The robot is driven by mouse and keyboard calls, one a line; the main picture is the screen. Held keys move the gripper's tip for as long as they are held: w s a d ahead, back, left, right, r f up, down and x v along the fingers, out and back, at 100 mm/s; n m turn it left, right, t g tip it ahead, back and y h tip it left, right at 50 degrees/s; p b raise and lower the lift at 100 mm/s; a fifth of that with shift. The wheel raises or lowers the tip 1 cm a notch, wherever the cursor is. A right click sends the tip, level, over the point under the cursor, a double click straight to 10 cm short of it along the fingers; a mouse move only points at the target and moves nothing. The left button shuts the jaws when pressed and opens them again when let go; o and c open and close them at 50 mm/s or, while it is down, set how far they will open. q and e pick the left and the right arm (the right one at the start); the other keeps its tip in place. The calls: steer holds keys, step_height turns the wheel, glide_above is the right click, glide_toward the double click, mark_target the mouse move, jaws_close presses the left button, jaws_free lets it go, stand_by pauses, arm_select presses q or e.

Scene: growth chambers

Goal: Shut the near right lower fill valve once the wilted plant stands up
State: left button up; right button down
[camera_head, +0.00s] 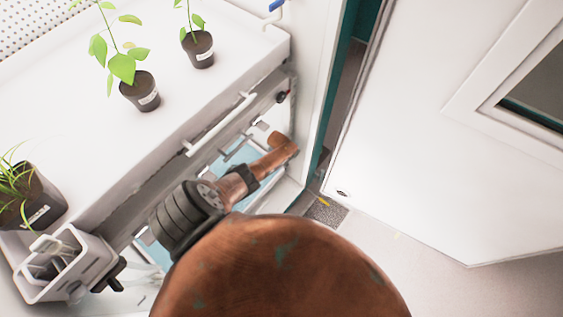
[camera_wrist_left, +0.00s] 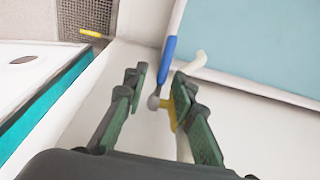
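In the left wrist view a valve shows a blue lever (camera_wrist_left: 169,60), a yellow body (camera_wrist_left: 168,113) and a white pipe stub (camera_wrist_left: 194,64). My left gripper (camera_wrist_left: 160,82) is open, its green-padded fingers on either side of the valve; I cannot tell whether they touch it. The lever points up in that picture. In the head view my copper arm hides this gripper and valve. On the bench stand a tall leafy plant (camera_head: 122,68), a second leafy plant (camera_head: 195,22) and a grassy plant (camera_head: 17,180). The two leafy stems look upright, their tops cut off. I cannot identify the wilted plant.
Another blue valve handle (camera_head: 276,5) shows at the top. A white rail (camera_head: 220,125) runs along the bench front (camera_head: 75,120). A white caddy (camera_head: 65,265) hangs at its left end. A white door (camera_head: 440,130) stands at right, with floor and a grey mat (camera_head: 326,212) below.

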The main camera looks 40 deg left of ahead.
arm_select(q)
steer(key=shift+s+r, duration=0.15)
steer(key=shift+r, duration=1.05)
steer(key=shift+s+a+r, duration=0.1)
steer(key=shift+s+r, duration=0.05)
steer(key=shift+r, duration=1.3)
steer(key=shift+s+a+r, duration=0.1)
steer(key=shift+r, duration=1.3)
